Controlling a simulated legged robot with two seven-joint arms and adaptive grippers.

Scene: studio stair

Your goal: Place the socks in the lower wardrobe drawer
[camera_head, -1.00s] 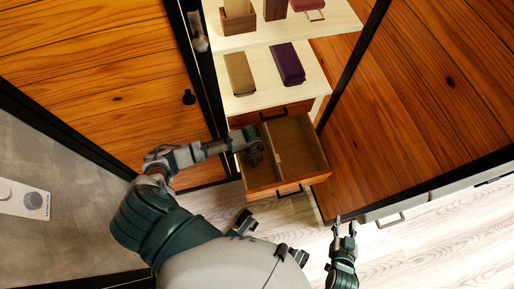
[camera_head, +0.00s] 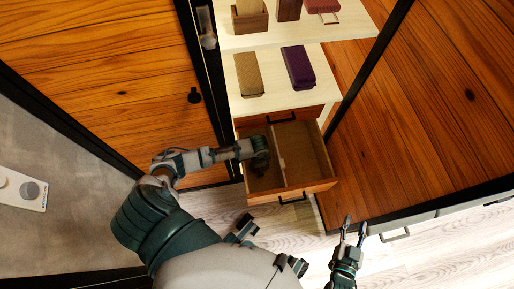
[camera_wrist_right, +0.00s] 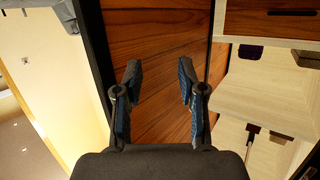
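The lower wardrobe drawer (camera_head: 306,187) is pulled open, with a divider making a left and a right compartment. The right compartment looks empty. My left arm reaches in over the drawer's left side, and my left gripper (camera_head: 261,158) is low in the left compartment. Its fingers are dark and too unclear to tell their state. No socks can be made out; any in the left compartment are hidden by the gripper. My right gripper (camera_head: 354,230) is outside, right of and in front of the drawer. In the right wrist view (camera_wrist_right: 158,88) its fingers are apart and empty.
A brown case (camera_head: 248,74) and a purple case (camera_head: 298,68) lie on the shelf above the drawer. A wooden box (camera_head: 250,18) stands on the higher shelf. Wooden door panels (camera_head: 100,80) flank the wardrobe. Floor is clear below the drawer.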

